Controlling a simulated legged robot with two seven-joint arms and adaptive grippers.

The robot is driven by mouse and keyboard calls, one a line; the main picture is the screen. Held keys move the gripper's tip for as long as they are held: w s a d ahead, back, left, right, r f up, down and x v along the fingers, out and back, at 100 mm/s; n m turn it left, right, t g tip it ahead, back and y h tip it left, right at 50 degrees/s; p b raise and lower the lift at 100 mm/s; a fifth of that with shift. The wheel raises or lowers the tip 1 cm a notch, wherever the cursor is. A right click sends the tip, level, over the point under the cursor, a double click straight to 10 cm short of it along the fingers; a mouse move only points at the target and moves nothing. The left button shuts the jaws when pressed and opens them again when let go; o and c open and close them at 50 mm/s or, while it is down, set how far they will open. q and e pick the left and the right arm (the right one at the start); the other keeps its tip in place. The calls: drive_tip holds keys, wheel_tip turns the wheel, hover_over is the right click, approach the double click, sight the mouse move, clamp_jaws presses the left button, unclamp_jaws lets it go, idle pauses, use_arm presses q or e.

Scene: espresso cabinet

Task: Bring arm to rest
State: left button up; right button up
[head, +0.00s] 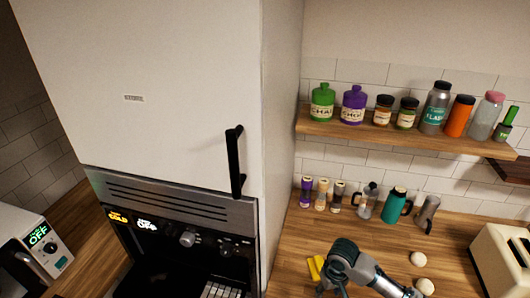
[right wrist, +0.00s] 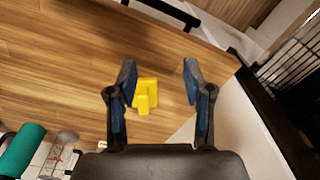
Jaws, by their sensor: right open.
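My right arm comes in low on the right of the head view, over the wooden counter (head: 300,238). Its gripper (head: 330,275) is near a small yellow object (head: 315,268), beside the white cabinet. In the right wrist view the right gripper (right wrist: 158,78) is open, its two blue-padded fingers wide apart. The yellow object (right wrist: 146,93) shows between and beyond the fingers, lying on the counter, and nothing is held. My left gripper is not in view.
A tall white cabinet (head: 190,70) holds a built-in espresso machine (head: 180,220). A shelf (head: 400,140) with jars and bottles is above the counter. Grinders, a teal flask (head: 394,207), pale round items (head: 420,262) and a cream toaster (head: 500,258) stand around the arm.

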drive_tip(key=s+a+f+n+t+y, duration=0.2)
drive_tip(key=s+a+f+y, duration=0.1)
drive_tip(key=s+a+f, duration=0.65)
drive_tip(key=s+d+f+m+t+h, duration=0.1)
drive_tip(key=s+d+f+h, duration=0.15)
drive_tip(key=s+d, duration=0.3)
drive_tip(key=s+d+f+m+h, duration=0.1)
drive_tip(key=s+d+f, duration=0.2)
drive_tip(key=s+d, duration=0.3)
wheel_tip(320, 180, down, 26)
drive_tip(key=s+a+r+b, duration=0.1)
drive_tip(key=b, duration=0.1)
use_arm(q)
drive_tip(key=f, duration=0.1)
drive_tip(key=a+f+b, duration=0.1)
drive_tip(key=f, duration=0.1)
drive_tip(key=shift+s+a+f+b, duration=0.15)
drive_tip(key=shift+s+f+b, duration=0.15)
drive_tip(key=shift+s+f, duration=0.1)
use_arm(e)
drive_tip(key=s+d+f+g, duration=0.2)
drive_tip(key=s+d+f, duration=0.1)
drive_tip(key=s+f, duration=1.6)
drive_tip(key=shift+f, duration=0.75)
drive_tip(key=shift+a, duration=0.1)
